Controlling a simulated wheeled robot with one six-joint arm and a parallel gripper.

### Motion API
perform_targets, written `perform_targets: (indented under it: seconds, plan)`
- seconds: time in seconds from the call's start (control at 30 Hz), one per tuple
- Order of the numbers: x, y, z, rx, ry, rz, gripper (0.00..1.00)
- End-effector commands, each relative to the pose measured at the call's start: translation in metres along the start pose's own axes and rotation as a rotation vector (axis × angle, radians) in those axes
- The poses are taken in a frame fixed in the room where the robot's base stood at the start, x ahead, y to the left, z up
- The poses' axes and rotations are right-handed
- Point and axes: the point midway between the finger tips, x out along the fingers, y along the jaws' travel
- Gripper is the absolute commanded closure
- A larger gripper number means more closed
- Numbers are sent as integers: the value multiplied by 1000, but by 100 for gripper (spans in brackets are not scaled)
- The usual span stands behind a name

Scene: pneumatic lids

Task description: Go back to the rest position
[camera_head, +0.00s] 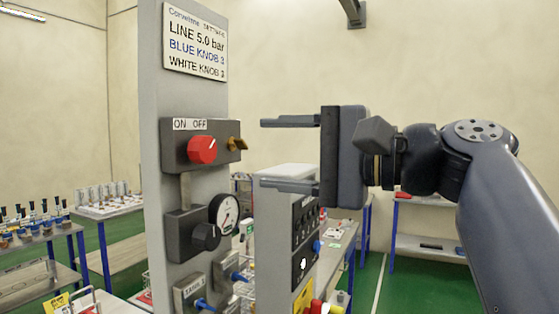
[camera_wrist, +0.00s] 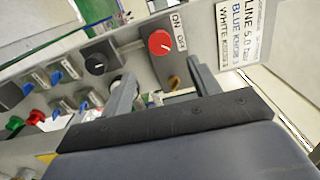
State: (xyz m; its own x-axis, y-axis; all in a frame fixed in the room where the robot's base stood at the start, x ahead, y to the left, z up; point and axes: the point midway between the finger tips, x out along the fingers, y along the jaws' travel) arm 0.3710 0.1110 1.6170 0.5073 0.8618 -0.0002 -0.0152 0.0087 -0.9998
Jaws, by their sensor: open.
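My gripper (camera_head: 290,154) is open, with nothing between its two fingers. In the head view it points left toward the grey panel (camera_head: 153,100) and appears apart from it. The red knob (camera_head: 202,149) sits on a dark box under an ON OFF label, with a brass piece (camera_head: 237,143) at its right. A gauge (camera_head: 224,213) and a black knob (camera_head: 206,237) are below. In the wrist view the fingers (camera_wrist: 160,92) reach toward the panel; the red knob (camera_wrist: 160,42) and the black knob (camera_wrist: 97,64) show beyond them. The gauge is partly hidden there.
A sign (camera_head: 196,42) reading LINE 5.0 bar tops the panel. A second box with blue and white knobs (camera_head: 304,230) stands below my gripper. Lower valves with blue levers (camera_head: 204,303) are on the panel. Benches (camera_head: 40,240) stand at left; open space lies above my arm.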

Motion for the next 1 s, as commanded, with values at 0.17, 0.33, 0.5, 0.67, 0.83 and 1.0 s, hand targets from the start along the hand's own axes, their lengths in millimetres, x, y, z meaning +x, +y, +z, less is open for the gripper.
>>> perform_targets:
  seconds: [0.17,0.33,0.5,0.67,0.83,1.0]
  plan:
    - [-7,0,0,-2,0,0,42]
    - [-8,0,1,-2,0,0,42]
    - [-8,0,1,-2,-1,0,42]
    - [-4,-1,1,-1,-3,0,42]
    - [10,-2,1,0,-5,0,42]
    - [28,-2,2,-1,-6,0,42]
